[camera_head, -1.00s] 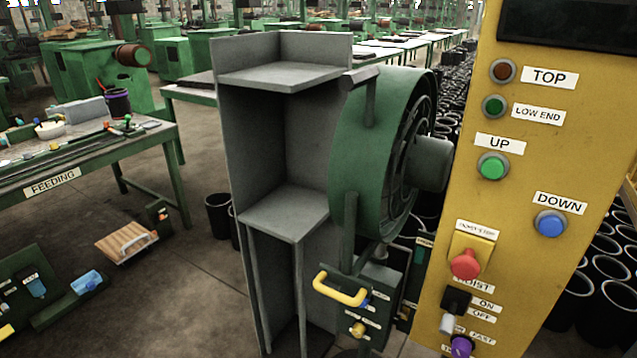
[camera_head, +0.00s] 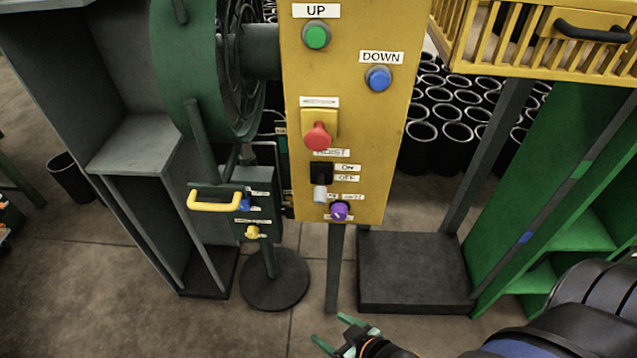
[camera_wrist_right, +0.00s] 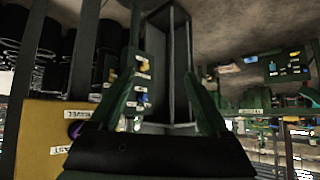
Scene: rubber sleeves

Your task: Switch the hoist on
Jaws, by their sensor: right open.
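The hoist switch (camera_head: 320,180) is a black block with a pale grey lever, low on the yellow control panel (camera_head: 365,130). Its lever points downward, with ON and OFF labels to its right. My right gripper (camera_head: 338,335) is open and empty, with green fingers. It is well below the panel in the head view and apart from the switch. In the right wrist view both fingers (camera_wrist_right: 162,80) are spread with nothing between them. The panel's edge shows there at lower left with the purple knob (camera_wrist_right: 75,128); I cannot make out the switch there. My left gripper is not in view.
A red emergency button (camera_head: 318,136) sits just above the switch, and a purple knob (camera_head: 339,211) just below. Left stands a green box with a yellow handle (camera_head: 215,200). A green shelf (camera_head: 560,180) and dark platform (camera_head: 410,270) are at right.

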